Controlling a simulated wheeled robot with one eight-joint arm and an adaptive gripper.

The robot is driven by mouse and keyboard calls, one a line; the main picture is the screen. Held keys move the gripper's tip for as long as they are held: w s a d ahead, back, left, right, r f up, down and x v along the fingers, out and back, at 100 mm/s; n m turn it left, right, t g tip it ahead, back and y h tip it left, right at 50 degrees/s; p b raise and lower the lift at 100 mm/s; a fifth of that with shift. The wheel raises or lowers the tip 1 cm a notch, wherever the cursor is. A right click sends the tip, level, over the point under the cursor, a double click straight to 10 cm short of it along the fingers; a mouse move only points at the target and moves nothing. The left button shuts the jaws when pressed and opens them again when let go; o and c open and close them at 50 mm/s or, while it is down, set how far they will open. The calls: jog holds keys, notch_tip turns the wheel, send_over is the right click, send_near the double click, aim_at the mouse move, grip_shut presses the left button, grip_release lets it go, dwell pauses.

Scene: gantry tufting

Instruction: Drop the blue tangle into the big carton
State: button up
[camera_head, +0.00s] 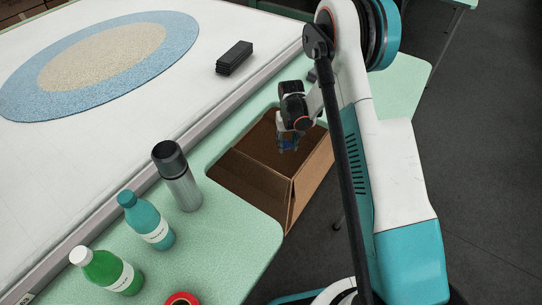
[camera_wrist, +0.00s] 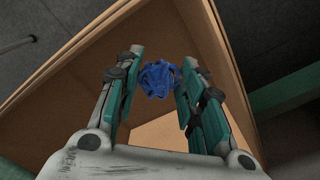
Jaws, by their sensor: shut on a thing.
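The blue tangle (camera_wrist: 160,78) is a small ball of blue strands between the fingertips in the wrist view. In the head view a bit of it (camera_head: 287,144) shows at the end of my gripper (camera_head: 287,138). My gripper, also in the wrist view (camera_wrist: 160,88), is shut on the tangle. The big carton (camera_head: 292,192) is an open brown box beside the green table. My gripper is over its opening, and the carton's inner walls (camera_wrist: 210,48) surround the tangle in the wrist view. I cannot tell how far the tangle is above the carton's floor.
A grey flask (camera_head: 178,178), a blue bottle (camera_head: 147,222), a green bottle (camera_head: 107,271) and a red roll (camera_head: 182,299) stand on the green table (camera_head: 232,232) left of the carton. A black block (camera_head: 234,58) lies on the white frame surface. Dark floor is at right.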

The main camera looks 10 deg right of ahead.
notch_tip(320, 180, down, 6)
jog(key=b, duration=0.2)
jog(key=shift+b, duration=0.3)
jog(key=o, duration=0.8)
jog(key=shift+r, duration=0.1)
notch_tip(320, 180, up, 12)
jog(key=shift+f, duration=0.1)
dwell(0.4)
